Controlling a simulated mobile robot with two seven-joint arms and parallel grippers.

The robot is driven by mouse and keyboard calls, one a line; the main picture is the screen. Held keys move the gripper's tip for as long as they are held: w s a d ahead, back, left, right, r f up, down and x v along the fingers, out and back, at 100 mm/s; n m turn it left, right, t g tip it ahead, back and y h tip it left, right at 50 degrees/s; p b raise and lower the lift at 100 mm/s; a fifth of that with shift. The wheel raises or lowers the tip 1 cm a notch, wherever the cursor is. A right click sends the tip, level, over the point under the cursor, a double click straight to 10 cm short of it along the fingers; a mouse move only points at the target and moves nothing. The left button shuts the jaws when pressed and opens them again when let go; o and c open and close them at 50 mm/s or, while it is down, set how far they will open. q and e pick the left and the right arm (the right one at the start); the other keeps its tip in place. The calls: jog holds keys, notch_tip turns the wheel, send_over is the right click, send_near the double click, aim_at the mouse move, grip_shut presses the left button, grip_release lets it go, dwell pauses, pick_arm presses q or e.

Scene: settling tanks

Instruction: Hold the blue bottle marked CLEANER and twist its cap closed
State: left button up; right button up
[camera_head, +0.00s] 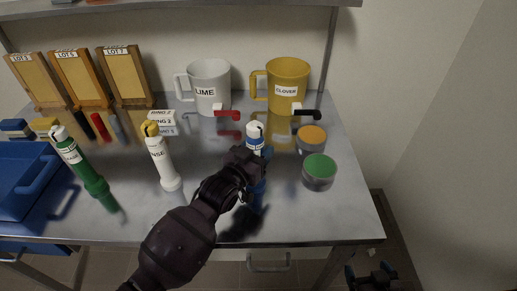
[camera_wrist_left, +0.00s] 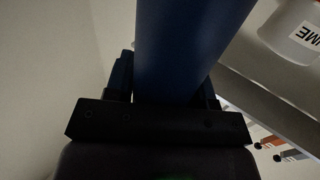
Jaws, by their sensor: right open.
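The blue bottle (camera_head: 257,187) stands upright near the middle of the metal table, with a white upper part and cap (camera_head: 255,129). Its label is mostly hidden by my left gripper (camera_head: 256,160), which is shut around the bottle's body. In the left wrist view the blue body (camera_wrist_left: 190,45) fills the space between the two fingers. I cannot tell how far the cap is turned. My right gripper (camera_head: 371,279) is open and empty, low at the right, beyond the table's front edge and away from the bottle.
A green-lidded jar (camera_head: 319,168) and an orange-lidded jar (camera_head: 311,138) stand right of the bottle. A white bottle (camera_head: 162,163) and a green bottle (camera_head: 82,167) stand left. The LIME jug (camera_head: 208,82) and CLOVER jug (camera_head: 287,78) are behind. The table's front right is clear.

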pick_arm(q)
jog(key=o, duration=0.4)
jog(key=v, duration=1.2)
